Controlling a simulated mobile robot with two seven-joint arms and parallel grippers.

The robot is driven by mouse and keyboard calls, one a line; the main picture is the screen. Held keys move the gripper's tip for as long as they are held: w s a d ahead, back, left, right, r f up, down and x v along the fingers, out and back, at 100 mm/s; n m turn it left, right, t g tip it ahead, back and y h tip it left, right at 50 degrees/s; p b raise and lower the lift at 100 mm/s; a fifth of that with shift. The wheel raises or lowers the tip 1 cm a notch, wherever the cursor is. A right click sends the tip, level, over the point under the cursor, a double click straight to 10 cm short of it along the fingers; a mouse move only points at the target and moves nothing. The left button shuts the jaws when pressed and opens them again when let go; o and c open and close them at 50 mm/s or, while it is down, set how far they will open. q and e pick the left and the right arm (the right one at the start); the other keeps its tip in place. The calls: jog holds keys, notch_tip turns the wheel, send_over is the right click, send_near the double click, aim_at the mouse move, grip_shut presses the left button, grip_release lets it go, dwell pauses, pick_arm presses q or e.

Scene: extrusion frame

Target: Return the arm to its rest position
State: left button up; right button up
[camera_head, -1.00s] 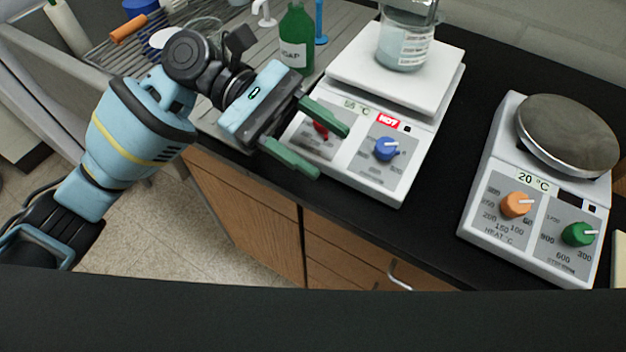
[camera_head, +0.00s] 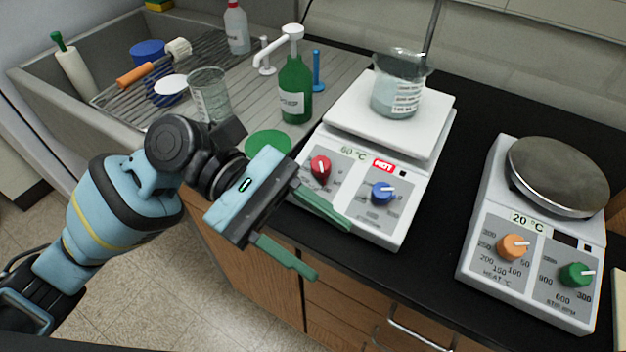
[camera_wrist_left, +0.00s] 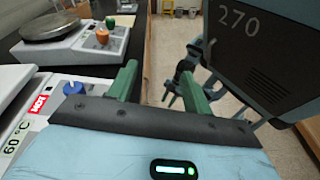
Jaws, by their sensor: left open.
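My left gripper (camera_head: 333,250) is open and empty, with its green fingers spread apart. In the head view it hangs in front of the left hot plate (camera_head: 392,229), by the counter's front edge. That hot plate has a red knob (camera_head: 320,168) and a blue knob (camera_head: 382,193), reads 60 °C and shows a red HOT label. In the left wrist view the open fingers (camera_wrist_left: 158,88) have nothing between them.
A beaker (camera_head: 398,84) with liquid stands on the left hot plate. A second hot plate (camera_head: 470,262) reads 20 °C at the right. A green soap bottle (camera_head: 295,90), a glass beaker (camera_head: 209,95) and a sink rack (camera_head: 190,55) are behind my arm. Floor shows below the counter.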

pick_arm(q)
jog(key=s+a+f+m+t+y, duration=0.1)
jog(key=s+a+f+m+t, duration=0.2)
jog(key=f, duration=0.8)
jog(key=s+f+m+t+y, duration=0.25)
jog(key=f+t, duration=0.25)
jog(key=f, duration=0.7)
jog(key=s+a+f+m+y, duration=0.3)
jog(key=s+a+f+y, duration=0.2)
jog(key=s+a, duration=0.4)
jog(key=s+a+f+m+y, duration=0.3)
jog(key=s+a+f+y, duration=0.15)
jog(key=s+a, duration=0.5)
jog(key=w+d+f+t+h+p, duration=0.1)
jog(key=w+f+t+p, duration=0.3)
jog(key=w+t, duration=0.4)
jog(key=shift+w+d+t+h+p, duration=0.4)
jog(key=shift+w+d, duration=0.15)
jog(key=shift+w, duration=0.75)
pick_arm(e)
jog(key=w+r+t, duration=0.1)
jog(key=w+r, duration=0.3)
jog(key=r, duration=0.2)
jog(key=shift+w+d, duration=0.15)
jog(key=shift+d, duration=0.2)
pick_arm(q)
jog(key=shift+f, duration=0.1)
pick_arm(e)
jog(key=shift+r, duration=0.1)
